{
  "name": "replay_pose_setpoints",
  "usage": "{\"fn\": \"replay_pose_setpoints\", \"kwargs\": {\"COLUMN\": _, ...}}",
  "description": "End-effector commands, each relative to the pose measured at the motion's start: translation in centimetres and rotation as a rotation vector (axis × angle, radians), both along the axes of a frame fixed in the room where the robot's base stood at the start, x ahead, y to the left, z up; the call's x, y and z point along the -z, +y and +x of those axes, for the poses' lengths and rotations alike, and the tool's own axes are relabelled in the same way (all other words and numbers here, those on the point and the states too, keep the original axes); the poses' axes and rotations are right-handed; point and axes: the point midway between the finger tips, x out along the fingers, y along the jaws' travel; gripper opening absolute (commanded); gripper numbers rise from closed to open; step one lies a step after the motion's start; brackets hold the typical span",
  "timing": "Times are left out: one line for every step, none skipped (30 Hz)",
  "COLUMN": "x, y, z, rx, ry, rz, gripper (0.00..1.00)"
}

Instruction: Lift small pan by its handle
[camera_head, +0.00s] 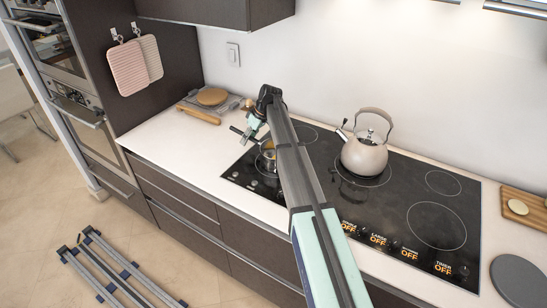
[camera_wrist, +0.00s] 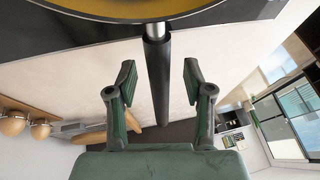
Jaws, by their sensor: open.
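The small pan (camera_head: 268,160) sits on the left part of the cooktop, partly hidden by my arm. Its dark handle (camera_head: 238,131) points toward the upper left, past the cooktop's edge. My gripper (camera_head: 247,136) is at the handle, on its right side in the head view. In the wrist view the pan (camera_wrist: 160,8) shows at the top, with a yellow inside and a metal collar. Its black handle (camera_wrist: 158,75) runs down between the two spread fingers of my open gripper (camera_wrist: 157,82), with a gap on each side.
A kettle (camera_head: 364,156) stands on the black cooktop (camera_head: 400,190) right of my arm. Wooden boards (camera_head: 198,115) lie on the counter at the left, near a tall oven unit (camera_head: 76,108). Two pot holders (camera_head: 128,68) hang on its side. A cutting board (camera_head: 522,211) lies at the right.

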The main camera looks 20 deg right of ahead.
Motion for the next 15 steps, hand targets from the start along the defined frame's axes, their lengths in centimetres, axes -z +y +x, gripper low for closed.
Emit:
{"fn": "replay_pose_setpoints", "kwargs": {"x": 0.0, "y": -0.01, "z": -0.01, "rx": 0.0, "ry": 0.0, "rz": 0.0, "gripper": 0.45}}
{"fn": "replay_pose_setpoints", "kwargs": {"x": 0.0, "y": 0.0, "z": 0.0, "rx": 0.0, "ry": 0.0, "rz": 0.0, "gripper": 0.34}}
{"fn": "replay_pose_setpoints", "kwargs": {"x": -0.01, "y": 0.0, "z": 0.0, "rx": 0.0, "ry": 0.0, "rz": 0.0, "gripper": 0.2}}
{"fn": "replay_pose_setpoints", "kwargs": {"x": -0.01, "y": 0.0, "z": 0.0, "rx": 0.0, "ry": 0.0, "rz": 0.0, "gripper": 0.09}}
{"fn": "replay_pose_setpoints", "kwargs": {"x": -0.02, "y": -0.01, "z": 0.0, "rx": 0.0, "ry": 0.0, "rz": 0.0, "gripper": 0.0}}
{"fn": "replay_pose_setpoints", "kwargs": {"x": -0.02, "y": -0.01, "z": 0.0, "rx": 0.0, "ry": 0.0, "rz": 0.0, "gripper": 0.0}}
{"fn": "replay_pose_setpoints", "kwargs": {"x": -0.02, "y": 0.0, "z": -0.01, "rx": 0.0, "ry": 0.0, "rz": 0.0, "gripper": 0.0}}
{"fn": "replay_pose_setpoints", "kwargs": {"x": -0.02, "y": 0.0, "z": -0.01, "rx": 0.0, "ry": 0.0, "rz": 0.0, "gripper": 0.0}}
{"fn": "replay_pose_setpoints", "kwargs": {"x": -0.02, "y": 0.0, "z": -0.01, "rx": 0.0, "ry": 0.0, "rz": 0.0, "gripper": 0.0}}
{"fn": "replay_pose_setpoints", "kwargs": {"x": -0.08, "y": -0.01, "z": -0.01, "rx": 0.0, "ry": 0.0, "rz": 0.0, "gripper": 0.0}}
{"fn": "replay_pose_setpoints", "kwargs": {"x": -0.08, "y": -0.01, "z": -0.01, "rx": 0.0, "ry": 0.0, "rz": 0.0, "gripper": 0.0}}
{"fn": "replay_pose_setpoints", "kwargs": {"x": -0.08, "y": -0.01, "z": -0.01, "rx": 0.0, "ry": 0.0, "rz": 0.0, "gripper": 0.0}}
{"fn": "replay_pose_setpoints", "kwargs": {"x": -0.08, "y": -0.01, "z": -0.01, "rx": 0.0, "ry": 0.0, "rz": 0.0, "gripper": 0.0}}
{"fn": "replay_pose_setpoints", "kwargs": {"x": -0.08, "y": -0.01, "z": -0.01, "rx": 0.0, "ry": 0.0, "rz": 0.0, "gripper": 0.0}}
{"fn": "replay_pose_setpoints", "kwargs": {"x": -0.09, "y": 0.0, "z": 0.0, "rx": 0.0, "ry": 0.0, "rz": 0.0, "gripper": 0.0}}
